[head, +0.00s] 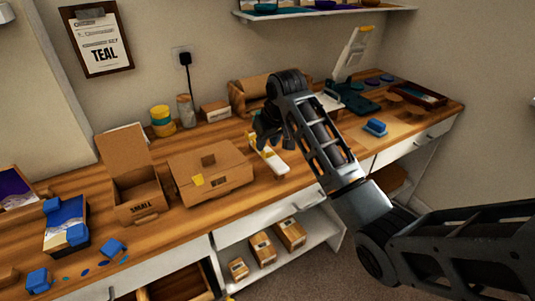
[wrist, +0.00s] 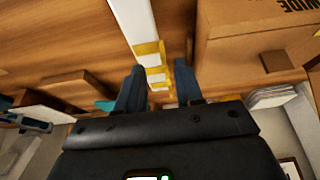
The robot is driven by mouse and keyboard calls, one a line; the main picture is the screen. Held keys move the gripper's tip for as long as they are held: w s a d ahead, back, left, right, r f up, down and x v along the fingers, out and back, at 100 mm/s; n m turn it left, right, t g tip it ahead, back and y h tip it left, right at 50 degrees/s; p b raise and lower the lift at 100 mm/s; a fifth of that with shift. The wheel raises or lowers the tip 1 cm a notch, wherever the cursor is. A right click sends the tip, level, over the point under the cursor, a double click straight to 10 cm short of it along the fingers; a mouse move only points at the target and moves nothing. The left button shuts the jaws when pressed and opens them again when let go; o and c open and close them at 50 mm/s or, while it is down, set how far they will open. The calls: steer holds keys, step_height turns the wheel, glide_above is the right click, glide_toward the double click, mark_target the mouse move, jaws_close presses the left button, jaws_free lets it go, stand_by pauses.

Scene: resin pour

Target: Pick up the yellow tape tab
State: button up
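Yellow tape tabs (wrist: 150,48) sit in a short row along a white strip in the wrist view. In the head view the white strip (head: 268,160) lies on the bench, with yellow near its far end, partly hidden by my gripper. My gripper (wrist: 158,82) is open, its two dark fingers apart, with the yellow bands showing between and beyond the fingertips. I cannot tell whether it touches them. In the head view my gripper (head: 264,138) is over the strip's far end.
The wide cardboard box (head: 222,181) stands left of the strip, close to my gripper. An open small box (head: 138,203) is further left. A jar (head: 186,111) and stacked yellow and teal tubs (head: 162,122) stand behind. A blue block (head: 375,127) lies to the right.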

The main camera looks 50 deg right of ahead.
steer(key=x, duration=0.4)
steer(key=shift+w+a, duration=0.1)
steer(key=shift+a, duration=0.1)
steer(key=shift+c, duration=0.3)
jaws_close()
